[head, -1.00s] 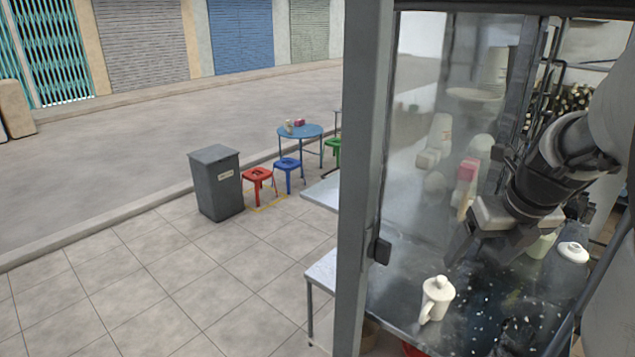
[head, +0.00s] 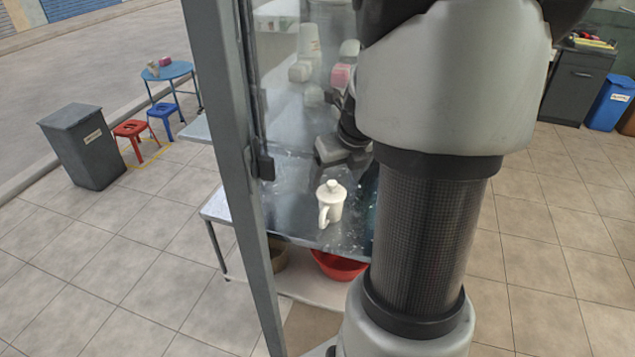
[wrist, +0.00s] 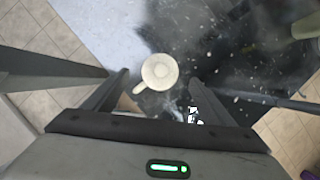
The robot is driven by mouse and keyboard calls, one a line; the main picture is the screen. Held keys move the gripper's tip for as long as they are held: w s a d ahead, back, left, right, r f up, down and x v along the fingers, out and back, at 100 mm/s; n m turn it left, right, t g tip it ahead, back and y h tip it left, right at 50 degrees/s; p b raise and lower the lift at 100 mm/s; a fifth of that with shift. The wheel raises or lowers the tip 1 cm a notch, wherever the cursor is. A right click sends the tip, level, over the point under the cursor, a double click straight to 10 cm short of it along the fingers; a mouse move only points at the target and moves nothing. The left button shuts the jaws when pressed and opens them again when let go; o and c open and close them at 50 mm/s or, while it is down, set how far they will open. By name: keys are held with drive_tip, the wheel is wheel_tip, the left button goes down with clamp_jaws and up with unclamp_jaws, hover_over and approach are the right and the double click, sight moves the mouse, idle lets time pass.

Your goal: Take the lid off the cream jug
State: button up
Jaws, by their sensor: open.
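The cream jug (head: 328,212) stands upright on the dark metal counter, near its front edge. Its lid (head: 334,188), with a round knob, sits on top, and its handle points to the lower left. In the wrist view, I see the lid (wrist: 160,70) from above, with the handle at lower left. My gripper (wrist: 158,77) is open and empty. Its two fingers show either side of the jug in that view, and I cannot tell the exact height gap. In the head view, my gripper's grey body shows behind and above the jug; its fingertips are unclear.
A grey upright post (head: 232,150) and a glass panel stand left of the jug. A red basin (head: 340,266) is below the counter. My arm hides the counter's right part. A pale container (wrist: 306,24) shows at the wrist view's upper right.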

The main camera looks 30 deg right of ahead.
sight(334, 184)
drive_tip(key=x, duration=0.4)
drive_tip(key=shift+w+f, duration=0.1)
drive_tip(key=c, duration=1.1)
drive_tip(key=shift+c, duration=0.2)
